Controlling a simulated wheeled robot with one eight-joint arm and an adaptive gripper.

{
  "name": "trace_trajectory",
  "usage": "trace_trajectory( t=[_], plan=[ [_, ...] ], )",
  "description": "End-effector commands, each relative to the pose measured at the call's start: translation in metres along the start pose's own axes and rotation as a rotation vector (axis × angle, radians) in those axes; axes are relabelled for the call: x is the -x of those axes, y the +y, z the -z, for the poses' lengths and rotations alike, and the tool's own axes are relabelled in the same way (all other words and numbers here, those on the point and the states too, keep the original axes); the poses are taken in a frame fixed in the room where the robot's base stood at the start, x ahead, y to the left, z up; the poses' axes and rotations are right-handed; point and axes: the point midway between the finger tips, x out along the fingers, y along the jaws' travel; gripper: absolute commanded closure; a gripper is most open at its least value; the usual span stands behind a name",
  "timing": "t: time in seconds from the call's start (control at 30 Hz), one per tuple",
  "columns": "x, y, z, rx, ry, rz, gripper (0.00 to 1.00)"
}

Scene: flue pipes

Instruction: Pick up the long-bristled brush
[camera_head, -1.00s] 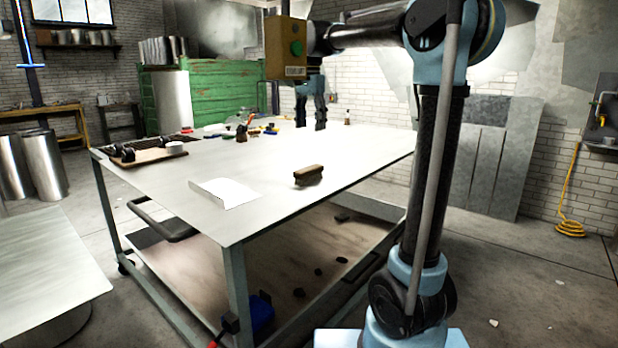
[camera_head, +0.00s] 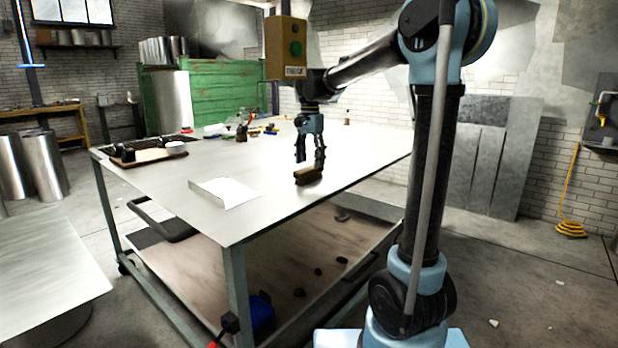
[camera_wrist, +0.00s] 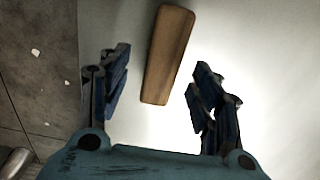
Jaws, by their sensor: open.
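The brush (camera_head: 308,176) lies on the metal-topped table near its front right edge. It has a brown wooden back facing up and dark bristles below. In the wrist view the brush's wooden back (camera_wrist: 168,55) lies lengthwise, its near end between and slightly beyond my fingertips. My gripper (camera_head: 310,158) points down just above the brush, its fingers open; in the head view they overlap the brush's upper part. In the wrist view my gripper (camera_wrist: 155,80) shows a finger on either side, with gaps to the wood. The bristles are hidden there.
A white sheet (camera_head: 224,192) lies on the table (camera_head: 250,165) left of the brush. A board with dark items and a white roll (camera_head: 150,155) sits at the far left. Several small tools lie at the back. The tabletop around the brush is clear.

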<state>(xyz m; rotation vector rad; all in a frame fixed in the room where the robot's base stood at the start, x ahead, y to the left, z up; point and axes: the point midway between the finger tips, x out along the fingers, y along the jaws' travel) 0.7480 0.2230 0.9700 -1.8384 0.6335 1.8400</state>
Motion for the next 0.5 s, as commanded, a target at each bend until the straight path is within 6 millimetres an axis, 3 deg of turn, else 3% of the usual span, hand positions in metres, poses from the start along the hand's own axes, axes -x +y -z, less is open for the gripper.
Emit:
trace_trajectory(
  t=[0.3,0.5],
  plan=[
    [-0.04,-0.005,-0.001,0.0,0.0,0.0,0.42],
    [-0.048,-0.004,-0.001,0.0,0.0,0.0,0.42]
  ],
)
